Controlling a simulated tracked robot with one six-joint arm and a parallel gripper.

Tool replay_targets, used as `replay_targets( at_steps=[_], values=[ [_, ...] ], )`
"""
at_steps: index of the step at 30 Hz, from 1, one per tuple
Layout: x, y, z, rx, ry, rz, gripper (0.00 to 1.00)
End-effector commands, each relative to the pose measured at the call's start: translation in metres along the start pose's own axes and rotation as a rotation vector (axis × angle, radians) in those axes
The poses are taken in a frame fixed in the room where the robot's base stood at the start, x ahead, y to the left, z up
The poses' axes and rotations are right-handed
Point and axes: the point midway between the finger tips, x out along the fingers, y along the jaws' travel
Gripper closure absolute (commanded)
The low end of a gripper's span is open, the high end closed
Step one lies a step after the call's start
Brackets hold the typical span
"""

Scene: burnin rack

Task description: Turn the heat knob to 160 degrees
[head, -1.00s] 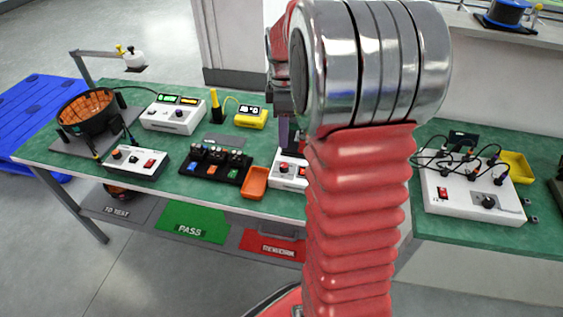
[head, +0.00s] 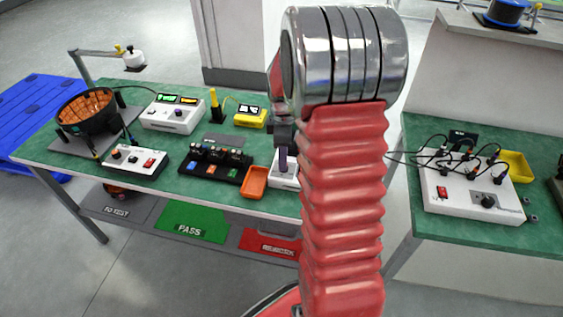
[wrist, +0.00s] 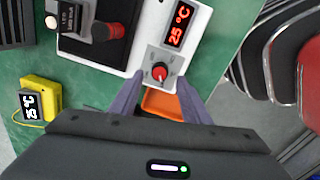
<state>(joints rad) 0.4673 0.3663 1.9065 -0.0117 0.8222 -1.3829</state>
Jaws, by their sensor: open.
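The heat knob (wrist: 160,72) is a small red knob on a grey dial plate, on a white unit (wrist: 205,15) beneath my gripper. Its red-lit display (wrist: 180,25) reads 25 °C. In the wrist view my gripper (wrist: 160,79) is open, with its two purple fingers apart on either side of the knob as seen from above. I cannot tell how high the fingertips are above it, and no contact shows. In the head view my gripper (head: 283,158) hangs over the white unit (head: 284,182); my arm hides part of the unit, and the knob is not visible there.
An orange tray (head: 254,182) sits beside the unit. A black device with a red knob (wrist: 115,31) stands on the unit's left part in the wrist view. A yellow meter (head: 250,118) lies behind, and a black block tray (head: 215,165) lies left on the green bench.

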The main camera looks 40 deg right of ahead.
Motion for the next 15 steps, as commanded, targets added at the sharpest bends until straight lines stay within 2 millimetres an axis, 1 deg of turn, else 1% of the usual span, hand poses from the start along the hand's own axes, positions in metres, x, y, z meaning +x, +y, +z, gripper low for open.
replay_targets(
  at_steps=[1,6,10,15],
  values=[
    [0.009,-0.001,0.0,0.0,-0.001,-0.002,0.57],
    [0.026,0.0,0.0,0.0,0.0,-0.001,0.57],
    [0.031,0.0,0.0,0.0,0.0,0.001,0.57],
    [0.031,0.0,0.0,0.0,0.0,0.001,0.57]
  ],
)
